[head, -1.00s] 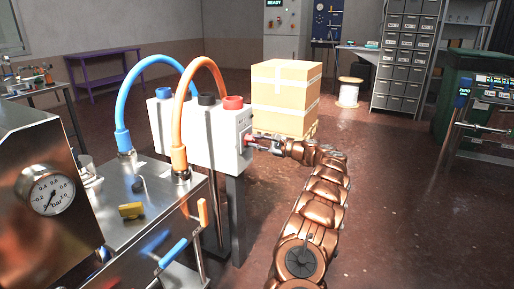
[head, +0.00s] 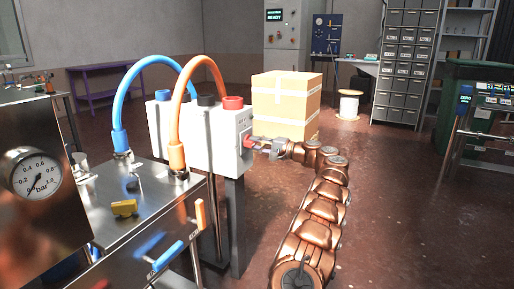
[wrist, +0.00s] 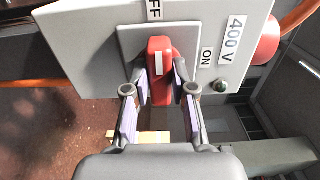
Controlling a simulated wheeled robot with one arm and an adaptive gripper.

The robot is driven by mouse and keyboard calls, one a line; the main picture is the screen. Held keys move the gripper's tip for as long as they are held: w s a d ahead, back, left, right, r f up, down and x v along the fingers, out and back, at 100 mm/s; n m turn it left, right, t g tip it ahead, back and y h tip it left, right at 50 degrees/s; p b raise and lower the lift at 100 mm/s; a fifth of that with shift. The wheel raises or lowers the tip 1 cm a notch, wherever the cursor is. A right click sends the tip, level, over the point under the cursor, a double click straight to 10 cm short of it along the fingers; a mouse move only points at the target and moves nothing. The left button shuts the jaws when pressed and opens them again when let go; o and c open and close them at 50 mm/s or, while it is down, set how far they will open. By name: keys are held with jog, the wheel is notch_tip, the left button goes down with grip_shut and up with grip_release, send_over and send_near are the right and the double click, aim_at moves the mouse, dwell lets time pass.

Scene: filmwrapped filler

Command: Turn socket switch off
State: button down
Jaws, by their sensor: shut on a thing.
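The socket box (head: 215,140) is a light grey cabinet on a post, with its switch on the right-hand face in the head view. The red switch handle (wrist: 160,65) has a white mark and stands upright in the wrist view. Its upper end points towards the "OFF" label (wrist: 154,9); the "ON" label (wrist: 207,57) is to its right. My gripper (wrist: 160,90) is shut on the red handle, with one finger on each side. In the head view my gripper (head: 258,146) reaches the box from the right, and the handle is mostly hidden.
A blue hose (head: 118,100) and an orange hose (head: 177,110) arch from the box to the steel machine (head: 150,225) on the left. A cardboard box (head: 287,103) stands behind. A "400 V" label (wrist: 232,37) is beside the switch.

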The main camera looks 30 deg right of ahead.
dwell(0.3)
jog(key=c, duration=1)
grip_release()
jog(key=shift+o, duration=0.2)
jog(key=v, duration=1.2)
